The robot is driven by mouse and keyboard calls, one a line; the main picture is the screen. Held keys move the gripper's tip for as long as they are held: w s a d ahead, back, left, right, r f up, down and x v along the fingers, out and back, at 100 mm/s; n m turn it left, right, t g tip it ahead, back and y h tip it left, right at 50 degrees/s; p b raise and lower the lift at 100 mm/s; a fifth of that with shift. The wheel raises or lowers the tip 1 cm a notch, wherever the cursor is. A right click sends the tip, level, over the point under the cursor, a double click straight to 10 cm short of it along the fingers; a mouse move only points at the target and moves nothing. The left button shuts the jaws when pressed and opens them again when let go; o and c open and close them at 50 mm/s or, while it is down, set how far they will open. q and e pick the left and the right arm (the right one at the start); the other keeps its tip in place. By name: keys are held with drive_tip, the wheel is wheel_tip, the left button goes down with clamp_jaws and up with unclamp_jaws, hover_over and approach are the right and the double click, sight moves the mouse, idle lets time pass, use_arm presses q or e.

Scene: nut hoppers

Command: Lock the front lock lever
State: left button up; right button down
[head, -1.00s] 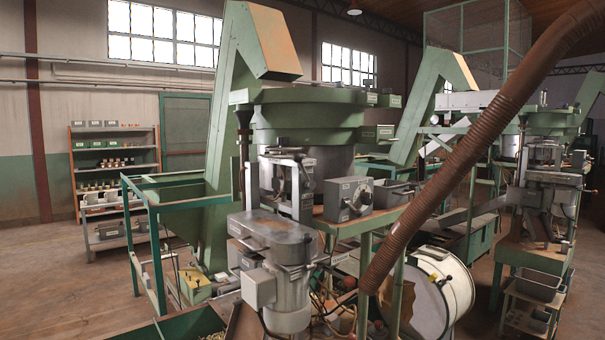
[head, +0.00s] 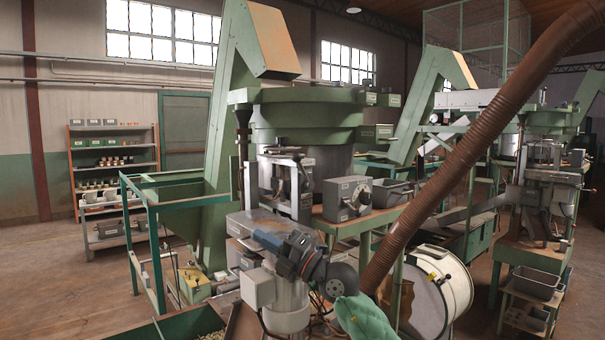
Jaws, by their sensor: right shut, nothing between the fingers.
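The green nut hopper machine (head: 305,115) stands in the middle, with a metal clamp-like frame (head: 300,190) on its front. A dark bracket-like part shows inside that frame; I cannot tell for certain which part is the front lock lever. My right gripper (head: 262,237) comes in from the lower right, on a blue-grey wrist, and points left. My left gripper is not in view.
A grey control box (head: 347,198) with a knob sits right of the frame. A thick brown hose (head: 450,160) crosses the right side diagonally. A white drum (head: 436,292) stands below it. A green rail frame (head: 150,240) is at left, with open floor beyond.

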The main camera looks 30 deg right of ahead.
sight(303, 173)
drive_tip(key=d+r+h, duration=0.1)
drive_tip(key=d, duration=0.1)
drive_tip(key=w+d+r+h, duration=0.1)
drive_tip(key=d+r+h, duration=0.1)
drive_tip(key=w+d+r+h, duration=0.1)
drive_tip(key=d, duration=0.1)
drive_tip(key=shift+w+d+r+m+h, duration=0.25)
drive_tip(key=shift+d+r+m+h, duration=0.05)
drive_tip(key=shift+d+r+h, duration=0.1)
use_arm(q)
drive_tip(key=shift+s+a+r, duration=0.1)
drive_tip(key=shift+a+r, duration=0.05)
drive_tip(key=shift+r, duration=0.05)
use_arm(e)
drive_tip(key=d+r+m+h, duration=0.3)
drive_tip(key=d+r+h, duration=0.2)
drive_tip(key=d, duration=0.5)
drive_tip(key=shift+g+h, duration=0.3)
drive_tip(key=shift+h, duration=0.6)
